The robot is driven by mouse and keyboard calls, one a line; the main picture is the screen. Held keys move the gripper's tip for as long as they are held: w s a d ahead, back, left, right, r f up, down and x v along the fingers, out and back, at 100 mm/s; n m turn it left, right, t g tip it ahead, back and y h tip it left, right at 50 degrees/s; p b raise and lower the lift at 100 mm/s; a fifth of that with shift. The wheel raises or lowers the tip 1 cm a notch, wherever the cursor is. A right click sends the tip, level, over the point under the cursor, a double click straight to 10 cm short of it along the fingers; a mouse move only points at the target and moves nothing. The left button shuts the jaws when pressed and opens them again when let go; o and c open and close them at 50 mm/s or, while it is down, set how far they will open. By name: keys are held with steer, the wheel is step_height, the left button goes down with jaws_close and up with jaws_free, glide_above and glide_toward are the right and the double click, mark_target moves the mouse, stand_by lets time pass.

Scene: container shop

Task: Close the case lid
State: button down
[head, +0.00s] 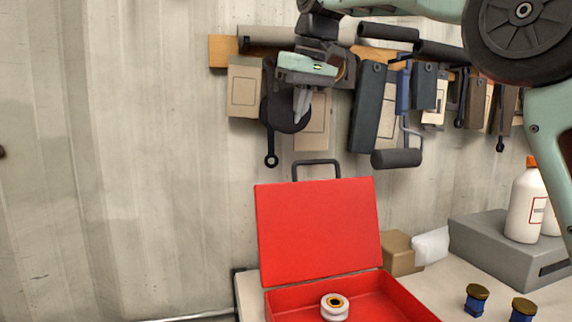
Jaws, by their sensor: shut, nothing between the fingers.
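A red case stands on the workbench in the head view, with its lid (318,228) raised open and leaning slightly back. A dark handle (316,163) shows above the lid's top edge. The case's lower part (388,293) is cut off by the bottom of the picture, and a white roll (334,307) with a dark centre lies in it. My gripper (301,118) points down above the lid, apart from it, with its fingers shut and empty.
Tools and boxes hang from a wooden wall rack (222,51) behind my arm. A cardboard box (398,252) and a white packet lie right of the lid. A grey box (500,248) with white bottles (525,205) and two blue jars (477,299) are farther right.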

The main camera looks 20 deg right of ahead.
steer(key=p+x, duration=0.1)
steer(key=x, duration=0.8)
steer(key=shift+f+p, duration=0.3)
steer(key=shift+f, duration=0.1)
steer(key=shift+w, duration=0.15)
